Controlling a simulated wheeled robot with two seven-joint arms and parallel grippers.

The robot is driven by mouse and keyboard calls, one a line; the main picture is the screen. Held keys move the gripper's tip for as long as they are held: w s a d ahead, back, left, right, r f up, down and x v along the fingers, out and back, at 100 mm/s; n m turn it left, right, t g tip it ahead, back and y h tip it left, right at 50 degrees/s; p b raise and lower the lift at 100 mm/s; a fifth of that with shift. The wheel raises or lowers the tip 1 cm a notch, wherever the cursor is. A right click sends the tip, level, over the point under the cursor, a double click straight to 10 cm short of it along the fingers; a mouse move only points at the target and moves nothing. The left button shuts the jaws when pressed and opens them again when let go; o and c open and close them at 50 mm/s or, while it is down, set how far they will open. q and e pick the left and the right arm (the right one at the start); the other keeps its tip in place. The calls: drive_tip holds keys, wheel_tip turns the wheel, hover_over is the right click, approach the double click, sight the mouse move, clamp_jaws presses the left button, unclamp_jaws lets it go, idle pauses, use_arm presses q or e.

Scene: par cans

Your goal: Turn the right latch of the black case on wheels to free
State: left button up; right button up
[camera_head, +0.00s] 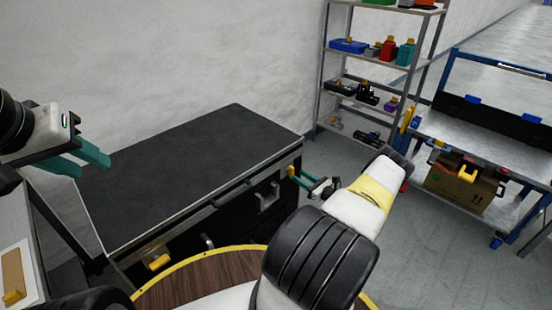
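The black case (195,165) has a flat dark lid with a metal edge and stands in the middle of the head view. Its right latch appears as a small yellow piece (292,170) at the right end of the front, largely hidden. A left latch (158,262) is yellow on a metal plate. My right gripper (306,180) has teal fingers right at the right latch; I cannot tell whether they touch or grip it. My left gripper (88,160) is at the far left, above the case's left end, its teal fingers apart and empty. The case's wheels are hidden.
A grey handle (267,196) is on the case front. A shelf rack (370,60) with coloured items stands at the back. A blue-framed cart (480,150) with a cardboard box (458,190) is at right. Grey floor (420,250) lies between.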

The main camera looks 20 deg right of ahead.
sight(294, 173)
drive_tip(key=shift+x, duration=1.95)
clamp_jaws()
